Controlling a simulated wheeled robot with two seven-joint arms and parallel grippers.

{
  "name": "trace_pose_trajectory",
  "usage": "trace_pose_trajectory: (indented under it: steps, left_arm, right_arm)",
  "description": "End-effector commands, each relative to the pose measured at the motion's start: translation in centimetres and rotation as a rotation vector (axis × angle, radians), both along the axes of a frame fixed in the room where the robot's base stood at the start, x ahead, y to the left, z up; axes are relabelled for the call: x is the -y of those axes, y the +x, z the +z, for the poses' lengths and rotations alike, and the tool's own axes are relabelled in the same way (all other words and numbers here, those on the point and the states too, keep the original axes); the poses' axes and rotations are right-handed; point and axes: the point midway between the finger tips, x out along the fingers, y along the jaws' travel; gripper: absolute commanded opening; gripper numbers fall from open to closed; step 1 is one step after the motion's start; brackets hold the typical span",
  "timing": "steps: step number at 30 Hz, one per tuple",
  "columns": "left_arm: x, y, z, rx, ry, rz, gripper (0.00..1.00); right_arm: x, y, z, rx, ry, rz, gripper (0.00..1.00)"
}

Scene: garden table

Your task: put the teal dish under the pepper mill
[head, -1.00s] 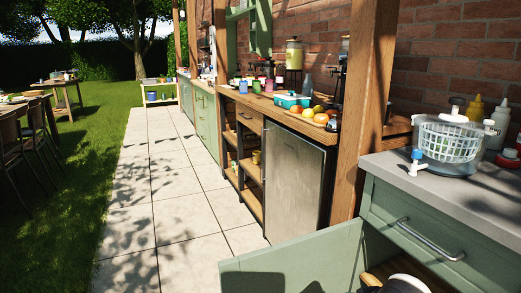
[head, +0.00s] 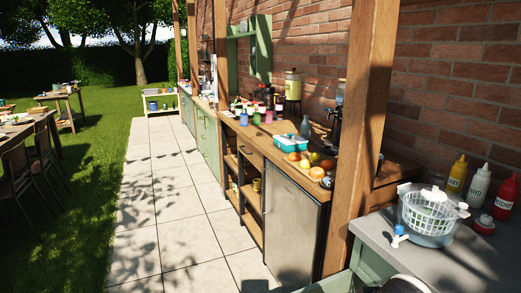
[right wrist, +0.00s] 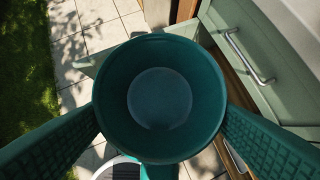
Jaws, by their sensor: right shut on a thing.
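A teal dish (right wrist: 160,97), round and deep with a flat bottom, fills the middle of the right wrist view. I look straight down into it and it appears empty. My right gripper (right wrist: 160,112) is shut on it, with one finger on each side of its wall. My left gripper is not in view. I cannot make out a pepper mill for certain among the small things on the counters in the head view.
A salad spinner (head: 428,216) and sauce bottles (head: 479,186) stand on the grey counter (head: 470,262) at right. A wooden counter beyond holds a teal box (head: 291,142), fruit and jars. An open green door (head: 328,284) shows low. The paved path (head: 160,215) is clear.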

Motion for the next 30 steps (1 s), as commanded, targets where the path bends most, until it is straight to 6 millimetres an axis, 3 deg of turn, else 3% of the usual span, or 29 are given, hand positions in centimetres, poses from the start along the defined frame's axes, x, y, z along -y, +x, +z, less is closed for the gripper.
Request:
trace_pose_trajectory:
  steps: [3,7,24,30]
  left_arm:
    - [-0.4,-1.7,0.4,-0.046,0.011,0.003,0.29]
    - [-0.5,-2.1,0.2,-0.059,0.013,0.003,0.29]
    - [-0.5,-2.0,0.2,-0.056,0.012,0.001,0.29]
    - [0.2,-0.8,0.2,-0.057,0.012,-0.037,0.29]
  right_arm:
    - [0.0,0.0,0.7,0.001,-0.001,0.000,0.48]
    - [0.1,0.0,0.7,0.001,-0.007,0.002,0.48]
    - [0.1,0.0,0.6,-0.001,0.000,-0.001,0.48]
    - [2.0,-0.2,0.8,0.001,-0.002,-0.038,0.48]
